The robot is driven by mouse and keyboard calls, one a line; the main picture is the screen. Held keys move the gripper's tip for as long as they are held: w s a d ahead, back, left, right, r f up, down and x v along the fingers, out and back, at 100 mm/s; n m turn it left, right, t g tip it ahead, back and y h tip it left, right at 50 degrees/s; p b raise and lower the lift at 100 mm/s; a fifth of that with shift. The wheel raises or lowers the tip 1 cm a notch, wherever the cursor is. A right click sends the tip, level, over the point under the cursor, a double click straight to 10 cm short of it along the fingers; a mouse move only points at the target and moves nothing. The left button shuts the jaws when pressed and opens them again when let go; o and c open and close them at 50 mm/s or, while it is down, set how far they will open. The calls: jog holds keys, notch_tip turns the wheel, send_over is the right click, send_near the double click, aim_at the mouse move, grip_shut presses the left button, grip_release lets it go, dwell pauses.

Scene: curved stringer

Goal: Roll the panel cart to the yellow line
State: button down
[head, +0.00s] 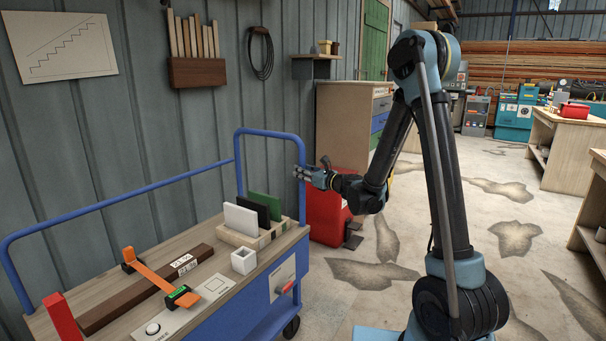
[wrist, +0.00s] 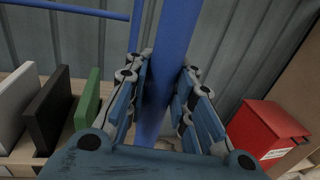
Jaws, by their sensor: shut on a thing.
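The panel cart (head: 232,322) stands at lower left along the grey wall, with a blue tubular rail and a wooden top. My gripper (head: 303,173) is at the upright of the blue end handle (head: 268,133), at the cart's right end. In the wrist view, the fingers of my gripper (wrist: 167,85) lie on both sides of the blue upright (wrist: 174,45) and are shut on it.
A white panel (head: 241,220), a black panel (head: 259,208) and a green panel (head: 264,204) stand in a wooden rack on the cart. A red bin (head: 326,213) stands just beyond the handle. Stained concrete floor (head: 480,165) is open to the right, with workbenches at far right.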

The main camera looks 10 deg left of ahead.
jog(key=shift+s+d, duration=0.1)
jog(key=shift+s, duration=0.15)
jog(key=c, duration=1.4)
grip_release()
jog(key=shift+o, duration=0.2)
jog(key=v, duration=1.2)
jog(key=shift+w, duration=0.15)
jog(key=shift+d, duration=0.1)
